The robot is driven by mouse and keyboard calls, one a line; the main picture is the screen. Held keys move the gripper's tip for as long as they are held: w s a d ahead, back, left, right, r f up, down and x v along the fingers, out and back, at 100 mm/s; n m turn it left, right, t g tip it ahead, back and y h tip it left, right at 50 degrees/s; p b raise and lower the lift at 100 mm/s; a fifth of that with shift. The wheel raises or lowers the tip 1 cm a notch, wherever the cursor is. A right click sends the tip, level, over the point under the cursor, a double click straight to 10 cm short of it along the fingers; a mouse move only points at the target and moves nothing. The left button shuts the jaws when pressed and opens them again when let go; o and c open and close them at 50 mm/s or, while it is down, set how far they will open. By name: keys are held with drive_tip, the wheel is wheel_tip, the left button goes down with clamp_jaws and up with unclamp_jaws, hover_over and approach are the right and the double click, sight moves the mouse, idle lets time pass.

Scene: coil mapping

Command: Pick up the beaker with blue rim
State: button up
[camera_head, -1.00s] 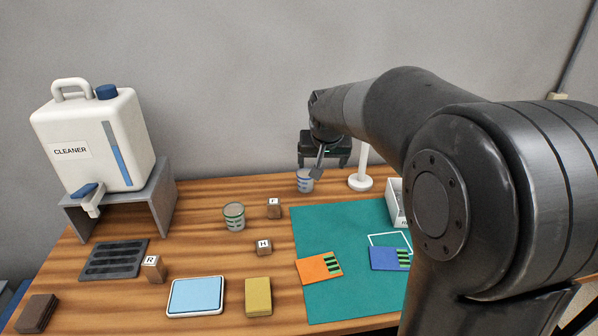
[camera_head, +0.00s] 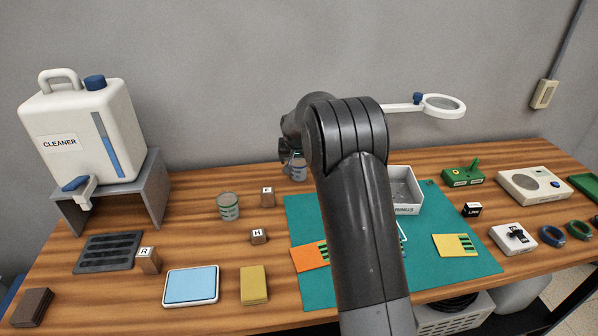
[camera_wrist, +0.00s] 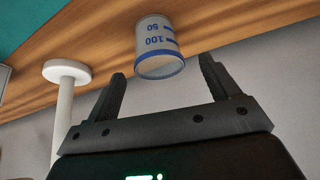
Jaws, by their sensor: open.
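The clear beaker with blue rim (camera_wrist: 160,35) shows upside down in the wrist view, with blue marks reading 50 and 100. In the head view this beaker (camera_head: 298,172) stands at the back of the table, partly hidden by my arm. My gripper (camera_wrist: 162,72) is open and empty, with its two fingers spread to either side of the beaker's rim end. I cannot tell how deep the beaker lies between them. In the head view my gripper is mostly hidden behind my arm, close to the beaker.
A second beaker with a greenish rim (camera_head: 228,205) stands to the left, near small lettered blocks (camera_head: 267,197). A white stand post (camera_wrist: 65,105) rises beside the gripper in the wrist view. A white bin (camera_head: 408,210) sits right of my arm on the green mat (camera_head: 440,280).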

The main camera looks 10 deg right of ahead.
sight(299, 168)
drive_tip(key=shift+x, duration=3.3)
drive_tip(key=shift+s+d+f, duration=0.1)
drive_tip(key=shift+s, duration=0.05)
drive_tip(key=shift+c, duration=0.4)
drive_tip(key=c, duration=1)
